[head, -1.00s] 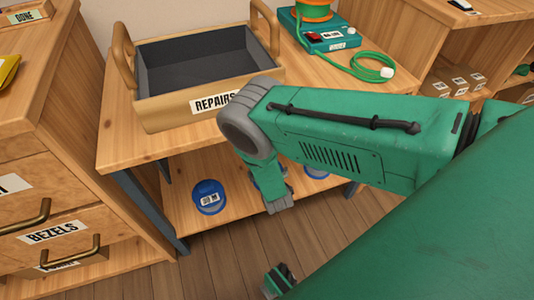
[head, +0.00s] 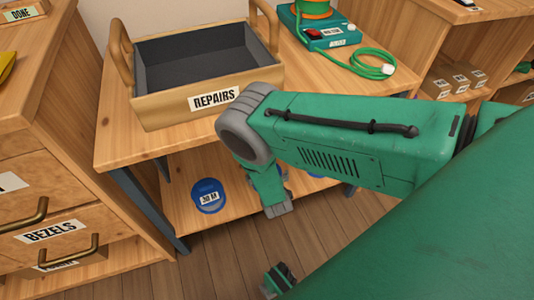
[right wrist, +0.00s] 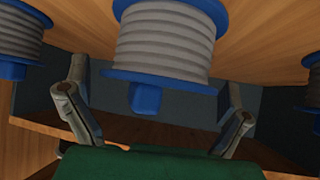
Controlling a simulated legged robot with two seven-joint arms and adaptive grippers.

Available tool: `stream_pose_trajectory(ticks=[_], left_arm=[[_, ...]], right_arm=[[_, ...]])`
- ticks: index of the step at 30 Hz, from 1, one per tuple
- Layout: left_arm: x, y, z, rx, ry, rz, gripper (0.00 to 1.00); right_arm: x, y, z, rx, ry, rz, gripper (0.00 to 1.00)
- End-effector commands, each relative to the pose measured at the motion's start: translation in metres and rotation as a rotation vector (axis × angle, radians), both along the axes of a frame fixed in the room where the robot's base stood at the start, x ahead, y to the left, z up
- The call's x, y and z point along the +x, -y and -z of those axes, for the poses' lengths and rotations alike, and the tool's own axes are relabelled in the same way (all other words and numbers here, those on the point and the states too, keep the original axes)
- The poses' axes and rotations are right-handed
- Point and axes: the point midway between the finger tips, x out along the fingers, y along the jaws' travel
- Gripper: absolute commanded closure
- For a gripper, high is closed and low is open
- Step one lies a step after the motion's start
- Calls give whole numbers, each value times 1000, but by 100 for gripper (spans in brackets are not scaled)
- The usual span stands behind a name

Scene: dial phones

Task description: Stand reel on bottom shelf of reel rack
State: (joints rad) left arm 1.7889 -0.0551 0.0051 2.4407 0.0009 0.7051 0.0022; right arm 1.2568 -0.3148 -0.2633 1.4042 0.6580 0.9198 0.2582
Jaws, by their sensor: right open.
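Blue reels stand on the bottom shelf (head: 182,215) of a wooden bench. One labelled reel (head: 208,196) is at the left in the head view, and others are partly hidden behind my right arm. In the right wrist view, a reel wound with grey cord between blue flanges (right wrist: 165,40) is in the middle. Parts of two more reels show at the left (right wrist: 20,32) and right edges. My right gripper (head: 277,210) points down at the shelf's front. Its open fingers (right wrist: 156,78) lie either side of the middle reel's near end, without clear contact. My left gripper is not seen.
A REPAIRS tray (head: 165,108) stands on the bench top, above the shelf. Drawers (head: 55,210) stand at the left. Cartons (head: 455,80) sit on shelving at the right.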

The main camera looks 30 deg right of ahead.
Motion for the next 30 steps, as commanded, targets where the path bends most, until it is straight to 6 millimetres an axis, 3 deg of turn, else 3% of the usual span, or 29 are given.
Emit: stream_pose_trajectory(ticks=[9,15,20,26,30], left_arm=[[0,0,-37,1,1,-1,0],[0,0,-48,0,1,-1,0],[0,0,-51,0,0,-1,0],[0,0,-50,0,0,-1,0],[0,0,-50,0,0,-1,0]], right_arm=[[-49,-24,-46,3,-2,-1,0],[-71,-34,-63,3,-1,-1,0],[-78,-37,-67,1,1,-2,0],[-81,-33,-69,-4,-21,-7,0],[-105,-9,-85,-24,-190,-64,0]])
